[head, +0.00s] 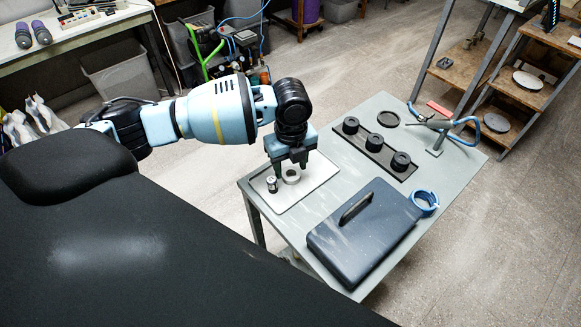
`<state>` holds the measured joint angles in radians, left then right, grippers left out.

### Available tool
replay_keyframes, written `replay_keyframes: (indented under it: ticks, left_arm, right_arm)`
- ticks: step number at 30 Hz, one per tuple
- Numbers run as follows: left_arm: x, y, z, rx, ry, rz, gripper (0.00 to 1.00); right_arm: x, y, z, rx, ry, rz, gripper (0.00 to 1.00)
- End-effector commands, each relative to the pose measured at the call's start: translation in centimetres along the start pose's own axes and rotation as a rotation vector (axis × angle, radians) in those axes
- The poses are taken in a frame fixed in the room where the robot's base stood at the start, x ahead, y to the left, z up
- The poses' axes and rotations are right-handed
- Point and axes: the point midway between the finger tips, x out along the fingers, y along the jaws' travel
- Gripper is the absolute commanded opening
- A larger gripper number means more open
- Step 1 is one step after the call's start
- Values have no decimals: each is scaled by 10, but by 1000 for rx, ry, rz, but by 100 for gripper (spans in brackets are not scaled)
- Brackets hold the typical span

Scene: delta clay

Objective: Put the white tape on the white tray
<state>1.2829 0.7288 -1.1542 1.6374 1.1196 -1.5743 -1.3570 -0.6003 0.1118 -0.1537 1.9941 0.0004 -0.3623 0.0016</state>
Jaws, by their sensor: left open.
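The white tape (292,179) is a small pale ring lying flat on the white tray (308,190), near its middle. The tray lies at the left end of the grey table. My left gripper (290,170) points down over the tray, open, with its fingertips close around or just above the tape. I cannot tell whether the fingers touch the tape. The gripper body hides the far part of the tray. My right gripper is not in view.
A small metal object (272,184) stands on the tray's left side. A dark blue case (350,246) lies in front. A blue tape roll (425,211) sits beside it. A black rack (374,153) with three black rolls, a dark ring (388,119) and a stand (436,143) are behind.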

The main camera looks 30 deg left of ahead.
Motion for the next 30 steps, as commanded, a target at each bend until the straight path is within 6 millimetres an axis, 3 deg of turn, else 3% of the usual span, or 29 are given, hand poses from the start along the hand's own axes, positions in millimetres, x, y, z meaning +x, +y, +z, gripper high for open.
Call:
replay_keyframes:
  ticks: [9, 15, 21, 30]
  left_arm:
    - [-68, -1, 1, 0, -3, -7, 50]
    - [-96, -1, 0, 0, -2, -5, 50]
    - [-106, 0, 0, 0, -1, -2, 50]
    - [-106, 0, 0, 0, -1, -1, 50]
  right_arm:
    - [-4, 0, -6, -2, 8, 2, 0]
    - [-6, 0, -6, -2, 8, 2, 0]
    - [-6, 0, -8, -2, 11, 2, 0]
    - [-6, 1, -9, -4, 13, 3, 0]
